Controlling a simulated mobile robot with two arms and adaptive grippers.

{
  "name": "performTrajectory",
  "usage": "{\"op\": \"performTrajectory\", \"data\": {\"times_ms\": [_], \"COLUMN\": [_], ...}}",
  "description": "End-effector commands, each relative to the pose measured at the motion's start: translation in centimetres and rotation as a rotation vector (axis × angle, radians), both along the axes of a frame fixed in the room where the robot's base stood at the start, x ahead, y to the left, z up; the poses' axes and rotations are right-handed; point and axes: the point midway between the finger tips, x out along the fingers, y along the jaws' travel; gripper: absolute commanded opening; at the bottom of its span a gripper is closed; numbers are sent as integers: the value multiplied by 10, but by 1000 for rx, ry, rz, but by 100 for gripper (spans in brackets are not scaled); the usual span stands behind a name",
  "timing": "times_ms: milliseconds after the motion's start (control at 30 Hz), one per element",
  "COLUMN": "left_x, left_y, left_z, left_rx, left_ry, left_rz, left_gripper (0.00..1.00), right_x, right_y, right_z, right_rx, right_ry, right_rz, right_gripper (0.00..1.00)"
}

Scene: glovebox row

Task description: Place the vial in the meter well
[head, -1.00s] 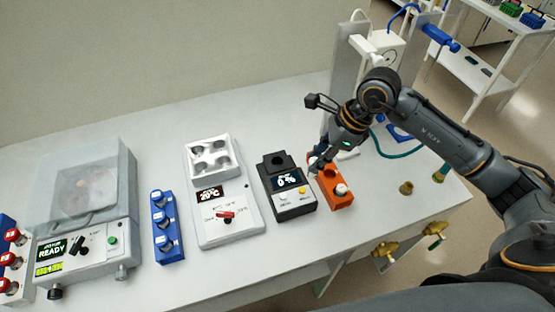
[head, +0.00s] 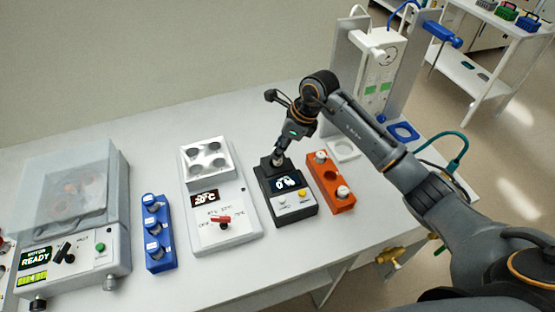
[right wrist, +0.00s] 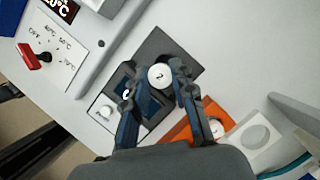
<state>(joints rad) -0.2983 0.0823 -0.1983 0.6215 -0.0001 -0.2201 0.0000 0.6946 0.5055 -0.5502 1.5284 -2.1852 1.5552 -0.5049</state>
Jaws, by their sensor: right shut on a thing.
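My right gripper (head: 279,160) is over the meter's well. In the right wrist view its two fingers (right wrist: 160,90) are shut on a vial with a white cap marked 2 (right wrist: 160,76). The vial is at the well, which is hidden beneath it; I cannot tell how deep the vial sits. My left gripper is not in view.
The orange rack (head: 324,184) right of the meter holds two white-capped vials, with an empty hole between them. Left of the meter stand a heater block (head: 226,225), a blue rack (head: 159,240) with vials and a covered machine (head: 119,250). A white stand (head: 344,150) lies behind the orange rack.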

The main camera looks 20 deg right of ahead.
Motion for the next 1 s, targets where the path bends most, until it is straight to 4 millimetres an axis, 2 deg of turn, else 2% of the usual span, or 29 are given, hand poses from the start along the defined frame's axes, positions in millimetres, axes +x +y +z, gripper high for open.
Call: {"op": "performTrajectory", "data": {"times_ms": [133,300,700,733,800,1000], "left_x": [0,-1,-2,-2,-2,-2], "left_y": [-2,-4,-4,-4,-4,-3], "left_z": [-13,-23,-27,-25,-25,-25], "left_rx": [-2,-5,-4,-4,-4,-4], "left_ry": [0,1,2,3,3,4], "left_rz": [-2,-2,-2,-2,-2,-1], "left_gripper": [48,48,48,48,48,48], "right_x": [8,6,7,7,7,7], "right_y": [5,4,3,3,3,4], "right_z": [-15,-39,-44,-42,-42,-42], "right_rx": [2,3,-1,0,0,0], "right_ry": [1,2,1,0,0,1], "right_rz": [1,-1,0,0,0,0], "right_gripper": [0,0,0,31,45,48]}}
